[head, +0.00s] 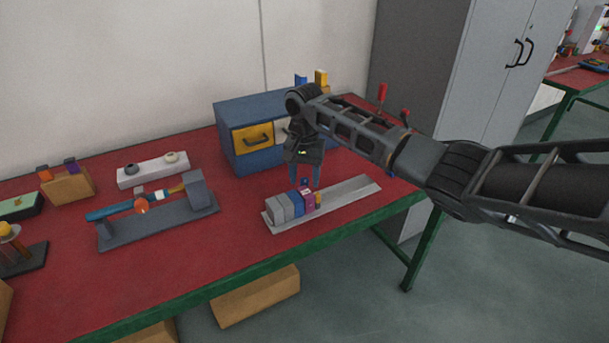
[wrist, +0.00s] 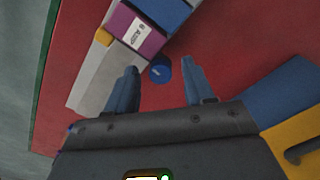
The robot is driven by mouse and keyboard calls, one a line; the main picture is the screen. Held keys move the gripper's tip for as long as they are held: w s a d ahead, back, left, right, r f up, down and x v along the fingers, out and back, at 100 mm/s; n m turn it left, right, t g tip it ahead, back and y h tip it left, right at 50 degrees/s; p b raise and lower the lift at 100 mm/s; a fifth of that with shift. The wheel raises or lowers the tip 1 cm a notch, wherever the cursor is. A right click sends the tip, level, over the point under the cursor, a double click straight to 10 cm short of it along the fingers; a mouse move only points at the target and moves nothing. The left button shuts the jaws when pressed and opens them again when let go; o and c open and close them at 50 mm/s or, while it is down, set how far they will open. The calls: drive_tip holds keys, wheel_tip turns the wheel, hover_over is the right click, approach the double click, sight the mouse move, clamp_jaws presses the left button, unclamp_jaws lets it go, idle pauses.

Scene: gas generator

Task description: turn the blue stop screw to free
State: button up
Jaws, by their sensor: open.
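The blue stop screw (wrist: 160,69) shows in the wrist view as a round blue knob beside a purple block with a white label (wrist: 137,30). It also shows small in the head view (head: 304,182). My gripper (head: 304,179) points down over the block row. Its two blue-grey fingers are open, one on each side of the screw in the wrist view (wrist: 159,72). I see gaps between screw and fingers and cannot tell their height difference. A light grey rail (head: 351,190) carries grey blocks (head: 279,208), a blue block (head: 297,203) and the purple block.
A blue cabinet (head: 232,120) with a yellow drawer (head: 253,136) stands behind the rail. A dark stand (head: 160,222) with a blue-handled tool is at left. A white block with two knobs (head: 153,170) is farther back. Red table (head: 235,235) is clear in front of the rail.

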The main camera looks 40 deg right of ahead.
clamp_jaws()
drive_tip(key=p, duration=0.1)
drive_tip(key=r+p, duration=0.1)
drive_tip(key=shift+w+a+n+p, duration=0.15)
drive_tip(key=shift+w+n+p, duration=0.15)
drive_tip(key=shift+n, duration=0.1)
drive_tip(key=shift+n+p, duration=0.3)
drive_tip(key=shift+p, duration=0.35)
drive_tip(key=shift+s+f, duration=0.15)
drive_tip(key=shift+f, duration=0.15)
unclamp_jaws()
drive_tip(key=shift+s+f, duration=0.1)
drive_tip(key=shift+f, duration=0.05)
